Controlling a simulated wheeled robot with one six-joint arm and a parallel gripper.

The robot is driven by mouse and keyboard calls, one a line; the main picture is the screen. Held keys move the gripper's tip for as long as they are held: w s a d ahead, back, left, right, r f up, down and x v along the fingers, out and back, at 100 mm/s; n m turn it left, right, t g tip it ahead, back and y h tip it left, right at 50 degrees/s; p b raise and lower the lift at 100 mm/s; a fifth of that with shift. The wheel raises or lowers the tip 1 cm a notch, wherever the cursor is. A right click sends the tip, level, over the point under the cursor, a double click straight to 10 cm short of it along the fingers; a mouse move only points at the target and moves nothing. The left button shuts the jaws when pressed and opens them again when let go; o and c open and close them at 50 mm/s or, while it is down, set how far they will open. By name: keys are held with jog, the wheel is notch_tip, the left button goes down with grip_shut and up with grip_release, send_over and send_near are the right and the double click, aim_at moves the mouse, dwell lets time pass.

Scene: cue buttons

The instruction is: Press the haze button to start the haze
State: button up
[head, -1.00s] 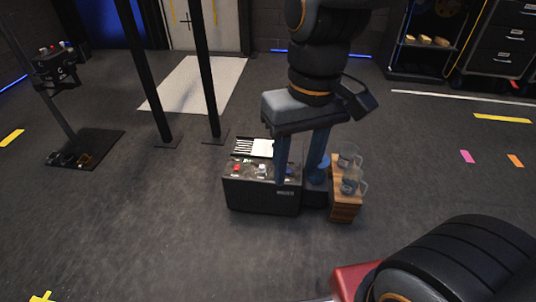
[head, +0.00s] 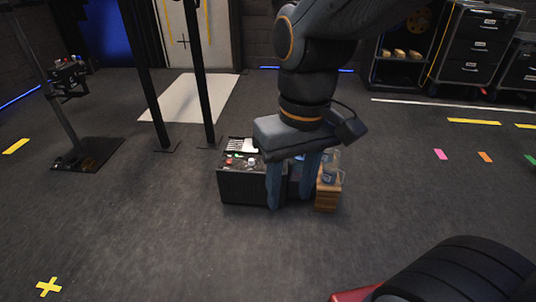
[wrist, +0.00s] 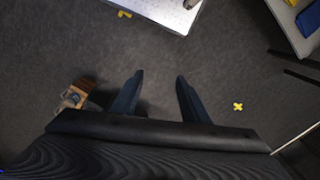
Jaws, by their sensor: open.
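A black console box (head: 240,188) stands on the floor in the head view. Its top carries a red button (head: 229,161), a small green one (head: 236,155) and a whitish one (head: 252,162). No label is readable, so I cannot tell which is the haze button. My gripper (head: 289,197) is open and empty, pointing down, its fingers overlapping the console's right part in the picture and hiding some of it. In the wrist view my gripper (wrist: 159,76) shows only bare floor between its fingers; no console button is recognisable there.
A wooden crate (head: 326,198) with clear jugs (head: 331,165) stands right of the console; the crate also shows in the wrist view (wrist: 84,86). A stand (head: 60,115) with a small coloured-button box (head: 68,75) is at left. Black posts (head: 200,80) rise behind.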

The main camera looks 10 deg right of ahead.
dwell(0.4)
grip_shut()
dwell(1.6)
